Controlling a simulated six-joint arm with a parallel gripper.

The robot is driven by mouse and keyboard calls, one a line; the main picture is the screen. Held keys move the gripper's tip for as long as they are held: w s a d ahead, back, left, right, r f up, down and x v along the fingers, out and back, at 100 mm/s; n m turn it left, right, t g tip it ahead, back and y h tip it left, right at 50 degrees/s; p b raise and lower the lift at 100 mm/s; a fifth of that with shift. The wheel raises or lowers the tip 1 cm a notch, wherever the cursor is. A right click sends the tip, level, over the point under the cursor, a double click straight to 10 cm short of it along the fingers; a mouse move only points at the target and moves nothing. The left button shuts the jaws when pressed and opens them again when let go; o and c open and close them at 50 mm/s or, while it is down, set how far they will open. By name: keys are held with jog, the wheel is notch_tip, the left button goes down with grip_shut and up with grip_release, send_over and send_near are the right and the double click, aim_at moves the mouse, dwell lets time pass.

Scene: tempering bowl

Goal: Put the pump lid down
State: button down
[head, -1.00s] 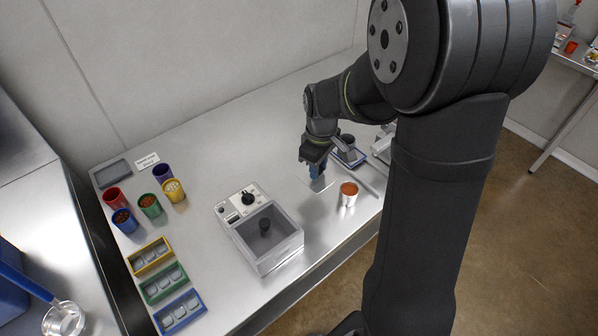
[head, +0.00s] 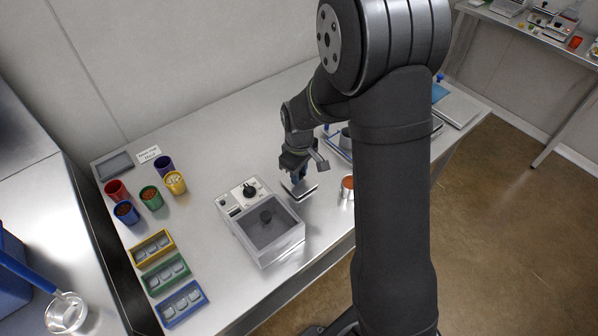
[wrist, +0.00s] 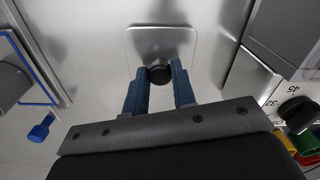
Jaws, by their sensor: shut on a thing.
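My gripper (head: 296,178) is shut on the black knob (wrist: 159,74) of a square metal lid, its blue fingers on either side of it in the wrist view. The lid (wrist: 172,40) has rounded corners. In the head view the lid (head: 301,190) is just right of the tempering machine, below the gripper. A dark edge shows along its front; I cannot tell how far it is above the table.
The machine's grey basin (head: 290,236) is left of the lid, with its dial panel (head: 243,196) behind. An orange-topped cup (head: 347,183) is close on the right, partly behind my arm. Coloured cups and trays are at left. A blue-edged tray (wrist: 37,60) shows in the wrist view.

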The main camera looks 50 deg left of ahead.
jog(key=shift+f, duration=0.15)
jog(key=c, duration=1.2)
grip_release()
notch_tip(320, 180, up, 12)
jog(key=shift+r, duration=0.2)
jog(key=shift+f, duration=4.05)
